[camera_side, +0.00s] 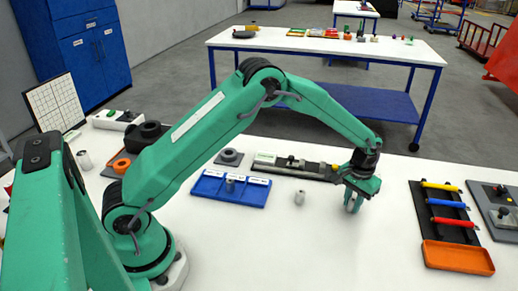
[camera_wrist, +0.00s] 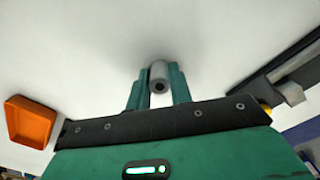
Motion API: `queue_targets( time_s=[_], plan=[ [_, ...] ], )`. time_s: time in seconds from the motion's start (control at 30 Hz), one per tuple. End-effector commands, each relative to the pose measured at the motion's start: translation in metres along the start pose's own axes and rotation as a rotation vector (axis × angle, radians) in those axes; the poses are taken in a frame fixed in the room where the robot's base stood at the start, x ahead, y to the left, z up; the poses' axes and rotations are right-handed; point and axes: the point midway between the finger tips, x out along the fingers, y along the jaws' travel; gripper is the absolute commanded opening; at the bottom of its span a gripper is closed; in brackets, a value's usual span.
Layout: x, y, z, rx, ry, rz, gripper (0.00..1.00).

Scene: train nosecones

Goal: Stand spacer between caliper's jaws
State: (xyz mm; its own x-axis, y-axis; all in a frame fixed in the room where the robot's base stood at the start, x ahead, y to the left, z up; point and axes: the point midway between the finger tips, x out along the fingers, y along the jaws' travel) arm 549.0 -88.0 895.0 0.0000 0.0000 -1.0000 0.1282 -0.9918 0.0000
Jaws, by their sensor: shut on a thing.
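My gripper (camera_side: 353,202) is low over the white bench, to the right of its middle. In the wrist view my gripper (camera_wrist: 159,88) is shut on a small grey spacer (camera_wrist: 158,73), a cylinder with a dark hole in its end. I cannot tell whether the spacer touches the bench. The caliper (camera_side: 297,164) lies on a dark base behind and left of my gripper, its right end partly hidden by the gripper. In the wrist view part of the caliper (camera_wrist: 292,88) shows at the right edge. Its jaws are too small to make out.
Another small grey cylinder (camera_side: 299,198) stands on the bench left of my gripper. A blue tray (camera_side: 209,188) with labels and one cylinder lies further left. A black rack (camera_side: 431,213) with coloured handles and an orange tray (camera_side: 458,257) are at the right.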

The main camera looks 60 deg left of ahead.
Motion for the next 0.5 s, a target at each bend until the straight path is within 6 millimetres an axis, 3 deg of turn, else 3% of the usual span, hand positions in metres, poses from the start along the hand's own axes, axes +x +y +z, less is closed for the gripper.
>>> queue_targets(
  time_s=[0.27, 0.5],
  plan=[
    [-0.002, 0.000, 0.000, 0.000, 0.001, 0.000, 0.00],
    [-0.019, 0.000, -0.001, 0.000, 0.002, 0.001, 0.00]
  ],
)
